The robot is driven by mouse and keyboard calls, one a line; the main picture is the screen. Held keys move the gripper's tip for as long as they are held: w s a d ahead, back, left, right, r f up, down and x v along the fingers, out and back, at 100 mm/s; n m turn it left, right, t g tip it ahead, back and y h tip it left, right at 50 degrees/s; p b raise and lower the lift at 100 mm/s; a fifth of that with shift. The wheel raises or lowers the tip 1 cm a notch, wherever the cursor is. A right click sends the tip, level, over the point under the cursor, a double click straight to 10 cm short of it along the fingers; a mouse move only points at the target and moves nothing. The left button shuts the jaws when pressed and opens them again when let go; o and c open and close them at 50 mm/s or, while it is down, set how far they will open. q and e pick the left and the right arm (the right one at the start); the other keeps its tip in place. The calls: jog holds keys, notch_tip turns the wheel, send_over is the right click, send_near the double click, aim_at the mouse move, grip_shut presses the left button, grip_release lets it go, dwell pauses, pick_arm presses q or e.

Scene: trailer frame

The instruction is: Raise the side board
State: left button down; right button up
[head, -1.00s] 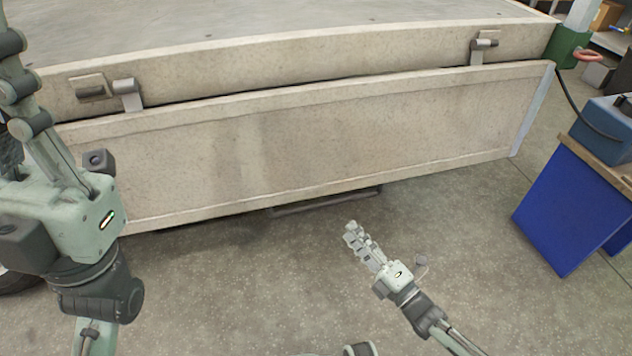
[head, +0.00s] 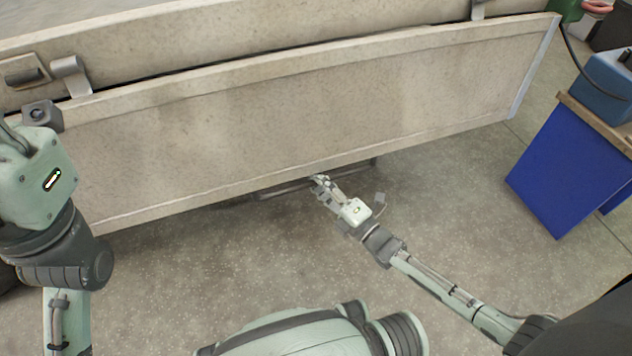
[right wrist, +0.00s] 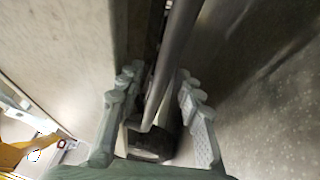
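The side board (head: 300,115) is a long beige panel hanging down along the side of the trailer bed, its lower edge above the floor. My right gripper (head: 318,181) is at the board's lower edge, near a grey tube (head: 275,190) beneath it. In the right wrist view, my right gripper's fingers (right wrist: 158,100) are spread with the grey tube (right wrist: 178,50) running between them. The side board (right wrist: 60,60) fills the left of that view. My left gripper's body (head: 35,175) is in front of the board's left end; its fingers are mostly out of the picture.
Hinges join the board to the bed at the left (head: 70,75) and upper right (head: 478,10). A blue-sided stand (head: 565,175) with a blue box (head: 605,88) on it is at the right. The concrete floor (head: 180,270) in front of the board is open.

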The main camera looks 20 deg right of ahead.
jog(key=shift+w, duration=0.1)
grip_shut()
dwell(0.5)
